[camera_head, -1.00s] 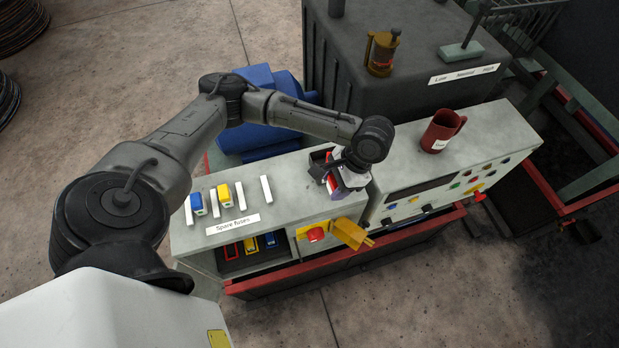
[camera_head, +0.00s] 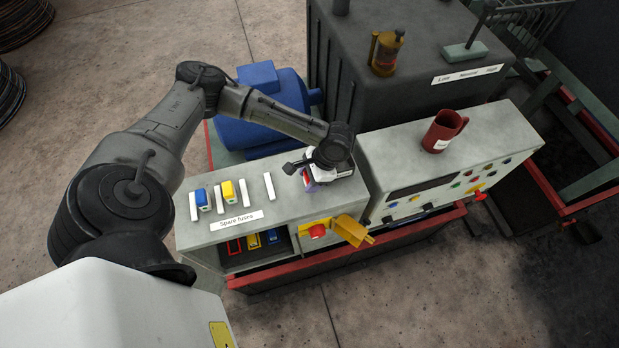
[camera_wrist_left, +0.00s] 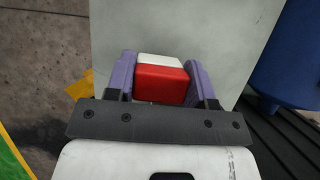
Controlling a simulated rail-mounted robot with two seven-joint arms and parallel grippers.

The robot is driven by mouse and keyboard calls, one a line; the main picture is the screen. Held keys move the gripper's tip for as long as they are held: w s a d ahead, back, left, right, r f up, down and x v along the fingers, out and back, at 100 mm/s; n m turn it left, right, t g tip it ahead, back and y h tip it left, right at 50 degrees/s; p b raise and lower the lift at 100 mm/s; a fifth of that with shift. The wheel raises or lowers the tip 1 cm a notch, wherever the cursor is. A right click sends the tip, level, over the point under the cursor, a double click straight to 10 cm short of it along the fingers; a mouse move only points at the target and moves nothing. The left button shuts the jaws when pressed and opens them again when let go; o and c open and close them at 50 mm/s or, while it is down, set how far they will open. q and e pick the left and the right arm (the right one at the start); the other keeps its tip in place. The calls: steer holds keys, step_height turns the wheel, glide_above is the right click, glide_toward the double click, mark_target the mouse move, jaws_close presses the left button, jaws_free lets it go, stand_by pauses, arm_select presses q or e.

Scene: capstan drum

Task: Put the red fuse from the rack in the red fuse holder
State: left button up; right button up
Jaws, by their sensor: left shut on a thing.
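My left gripper (camera_head: 312,184) is over the right part of the grey cabinet top. In the left wrist view its purple fingers (camera_wrist_left: 158,82) are shut on the red fuse (camera_wrist_left: 162,82), a red block with a white part. The rack (camera_head: 268,187) is a row of white dividers behind the "Spare fuses" label, with a blue fuse (camera_head: 202,199) and a yellow fuse (camera_head: 228,191) in it. The red fuse holder (camera_head: 235,247) is the leftmost in the cabinet's open front bay. My right gripper is not in view.
A yellow holder (camera_head: 253,241) and a blue holder (camera_head: 272,237) sit beside the red one. A yellow lever (camera_head: 351,230) and a red button (camera_head: 317,231) are on the cabinet front. A red mug (camera_head: 440,135) stands on the right console. A blue motor (camera_head: 262,125) is behind.

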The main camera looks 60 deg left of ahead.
arm_select(q)
steer(key=shift+f, duration=0.35)
steer(key=shift+f, duration=0.1)
steer(key=o, duration=1)
steer(key=shift+w+r, duration=0.15)
steer(key=shift+r, duration=0.25)
steer(key=b+v, duration=0.1)
steer(key=v, duration=0.9)
steer(key=shift+w+r, duration=0.1)
steer(key=shift+r, duration=0.1)
steer(key=shift+w+r+b, duration=0.15)
steer(key=shift+r+b, duration=0.15)
steer(key=shift+r, duration=0.1)
steer(key=shift+c, duration=1.4)
steer(key=shift+d, duration=0.1)
steer(key=c, duration=0.4)
